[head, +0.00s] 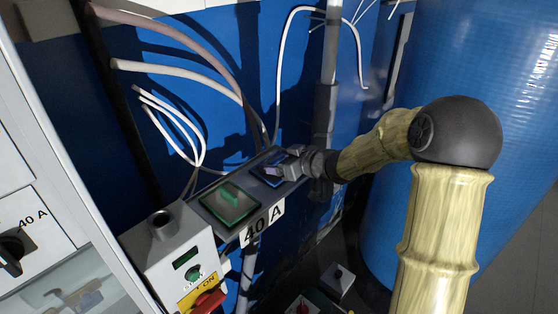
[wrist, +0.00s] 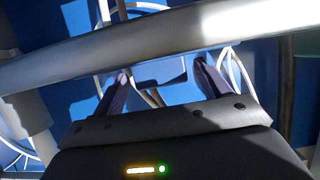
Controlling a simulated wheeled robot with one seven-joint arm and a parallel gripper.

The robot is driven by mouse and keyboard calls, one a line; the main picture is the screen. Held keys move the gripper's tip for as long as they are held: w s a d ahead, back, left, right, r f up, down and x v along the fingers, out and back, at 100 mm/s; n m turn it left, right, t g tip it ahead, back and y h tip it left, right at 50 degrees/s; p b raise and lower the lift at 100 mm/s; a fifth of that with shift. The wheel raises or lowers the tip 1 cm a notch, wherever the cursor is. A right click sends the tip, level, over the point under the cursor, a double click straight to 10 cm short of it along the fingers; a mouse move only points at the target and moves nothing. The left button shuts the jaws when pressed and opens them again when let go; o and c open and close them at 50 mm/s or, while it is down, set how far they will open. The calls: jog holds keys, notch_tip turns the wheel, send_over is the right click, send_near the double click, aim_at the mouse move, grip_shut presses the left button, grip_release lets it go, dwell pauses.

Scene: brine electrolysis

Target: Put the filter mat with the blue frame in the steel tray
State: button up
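The filter mat with the blue frame (head: 262,168) lies at the far end of a narrow dark shelf, partly hidden by my gripper (head: 284,170). A pale purple block shows at the gripper's tip, over the mat; I cannot tell if it is a finger or the mat's grip. In the wrist view my gripper (wrist: 161,72) has its two fingers wide apart. I cannot pick out a steel tray for certain in either view.
A large blue tank (head: 470,60) is at right. A pale pipe (wrist: 150,53) crosses the wrist view.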

jog(key=shift+r, duration=0.2)
jog(key=b+v, duration=0.1)
jog(key=v, duration=1)
jog(key=shift+s+d, duration=0.25)
jog(key=shift+s+r, duration=0.15)
jog(key=shift+r, duration=0.05)
jog(key=shift+d+f, duration=0.1)
jog(key=shift+d, duration=0.1)
